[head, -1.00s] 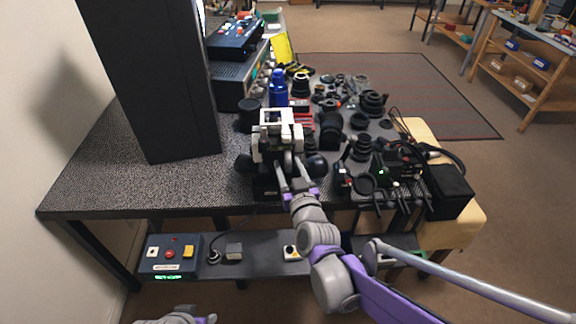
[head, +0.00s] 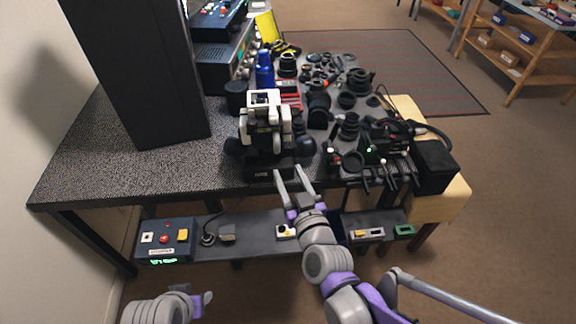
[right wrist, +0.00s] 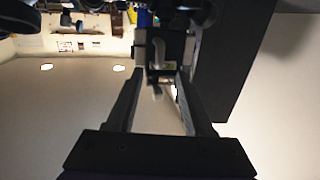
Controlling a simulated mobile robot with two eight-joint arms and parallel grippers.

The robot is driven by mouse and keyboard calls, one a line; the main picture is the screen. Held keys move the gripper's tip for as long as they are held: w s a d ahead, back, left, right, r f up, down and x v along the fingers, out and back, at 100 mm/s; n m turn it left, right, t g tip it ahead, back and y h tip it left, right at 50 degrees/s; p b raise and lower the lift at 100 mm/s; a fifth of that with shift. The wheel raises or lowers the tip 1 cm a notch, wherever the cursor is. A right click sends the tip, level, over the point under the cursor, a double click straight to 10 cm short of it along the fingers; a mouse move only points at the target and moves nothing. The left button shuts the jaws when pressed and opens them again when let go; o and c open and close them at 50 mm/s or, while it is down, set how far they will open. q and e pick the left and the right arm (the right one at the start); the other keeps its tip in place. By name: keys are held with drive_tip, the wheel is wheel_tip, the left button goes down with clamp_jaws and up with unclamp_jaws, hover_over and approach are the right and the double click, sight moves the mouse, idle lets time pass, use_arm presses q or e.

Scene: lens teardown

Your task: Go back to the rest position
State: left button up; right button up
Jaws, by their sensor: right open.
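My right gripper (head: 294,183) is open and empty in the head view. Its fingers point away from me at the table's front edge, just in front of a black-and-white device (head: 265,130). In the right wrist view my right gripper (right wrist: 158,75) shows two dark fingers spread apart with nothing held between them. A part of my left arm (head: 165,308) shows at the lower left in the head view, low and away from the table. Whether the left gripper is open or shut cannot be made out.
A shelf below holds a control box (head: 165,241). The table's front left is bare.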

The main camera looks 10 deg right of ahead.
drive_tip(key=s+d+m+g+h+p, duration=0.1)
drive_tip(key=s+d+g+p, duration=0.4)
drive_tip(key=s, duration=0.4)
drive_tip(key=s+d+m+g+h+p, duration=0.1)
drive_tip(key=s+d+g+h+p, duration=0.1)
drive_tip(key=s+d+g+p, duration=0.4)
drive_tip(key=s+d, duration=0.1)
drive_tip(key=s, duration=0.3)
drive_tip(key=shift+f, duration=0.25)
drive_tip(key=shift+d, duration=0.1)
idle(1.4)
